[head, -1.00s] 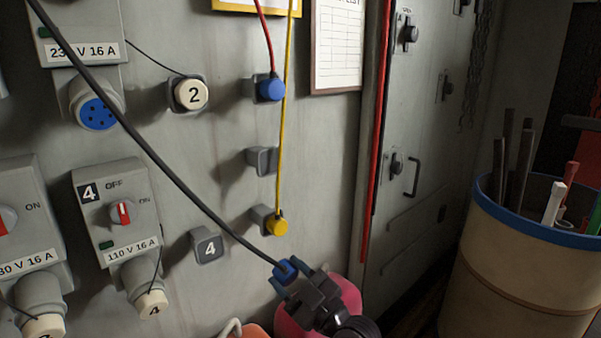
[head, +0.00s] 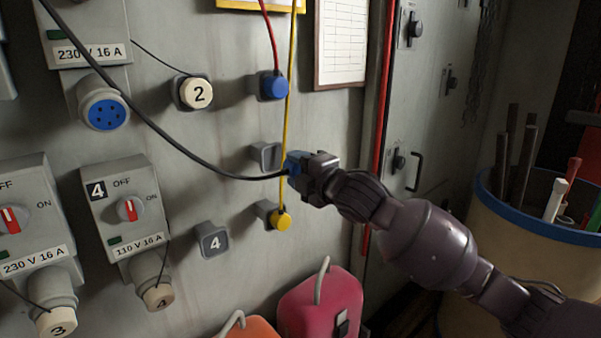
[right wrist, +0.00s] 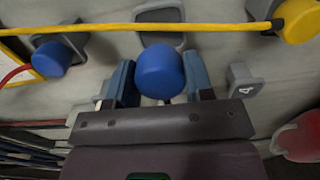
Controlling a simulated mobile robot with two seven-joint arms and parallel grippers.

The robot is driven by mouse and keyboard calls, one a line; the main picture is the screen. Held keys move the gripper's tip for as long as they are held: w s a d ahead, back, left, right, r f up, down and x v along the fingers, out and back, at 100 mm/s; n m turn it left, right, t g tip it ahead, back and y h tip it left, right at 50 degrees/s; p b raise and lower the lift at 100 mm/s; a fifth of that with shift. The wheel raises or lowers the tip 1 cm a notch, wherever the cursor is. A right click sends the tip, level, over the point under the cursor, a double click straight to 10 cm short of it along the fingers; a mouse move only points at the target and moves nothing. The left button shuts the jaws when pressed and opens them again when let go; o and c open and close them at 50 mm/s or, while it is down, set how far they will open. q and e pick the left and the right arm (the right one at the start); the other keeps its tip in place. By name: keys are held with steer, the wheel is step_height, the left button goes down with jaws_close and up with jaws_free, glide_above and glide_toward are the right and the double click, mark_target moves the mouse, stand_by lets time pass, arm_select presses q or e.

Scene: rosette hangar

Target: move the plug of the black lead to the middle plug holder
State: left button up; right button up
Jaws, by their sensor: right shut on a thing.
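The plug of the black lead (head: 296,162) is blue and is held in my right gripper (head: 298,167). In the right wrist view the plug (right wrist: 160,70) sits between the two blue fingers of the gripper (right wrist: 158,82). The black lead (head: 180,148) runs from it up to the upper left. The middle plug holder (head: 264,156) is a grey, empty wall bracket just left of the plug, apart from it. It also shows at the top of the right wrist view (right wrist: 161,40). The left gripper is not in view.
The yellow lead (head: 287,120) hangs down past the middle holder to a yellow plug (head: 281,220) in the lower holder. A blue plug (head: 274,87) on a red lead sits in the upper holder. A pink container (head: 320,305) stands below. A drum (head: 500,260) stands right.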

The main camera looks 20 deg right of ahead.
steer(key=shift+b+x, duration=0.95)
steer(key=shift+x, duration=1.2)
steer(key=shift+w+a, duration=0.1)
steer(key=shift+w, duration=0.15)
steer(key=shift+p, duration=0.3)
steer(key=shift+p, duration=0.35)
